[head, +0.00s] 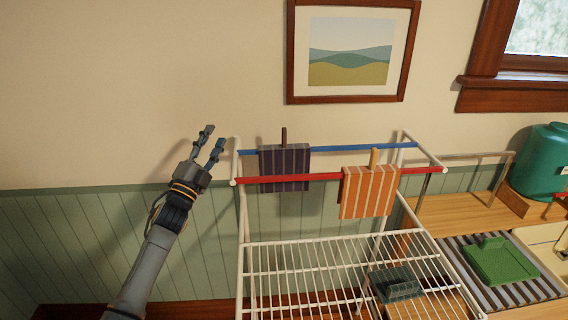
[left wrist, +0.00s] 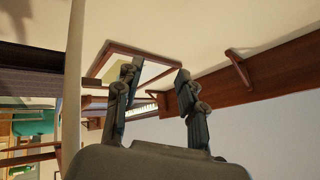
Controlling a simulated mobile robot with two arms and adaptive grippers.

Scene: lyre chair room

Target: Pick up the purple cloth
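The purple cloth (head: 292,172) is dark with thin pale stripes. In the head view it hangs over the blue rail (head: 350,148) at the back of a white drying rack, with a brown peg (head: 284,137) at its top. The red rail in front crosses its lower part. My left gripper (head: 213,138) is left of the rack's upper left corner, apart from the cloth. Its fingers are spread and empty, also in the left wrist view (left wrist: 156,80). A dark surface at that view's left edge may be the cloth; I cannot tell. My right gripper is not in view.
An orange striped cloth (head: 368,192) with a peg (head: 374,158) hangs on the red rail (head: 270,180), right of the purple one. The rack's wire shelf (head: 310,262) is below. A wooden counter at right holds a green block (head: 500,262) and a teal container (head: 541,165). The wall stands close behind.

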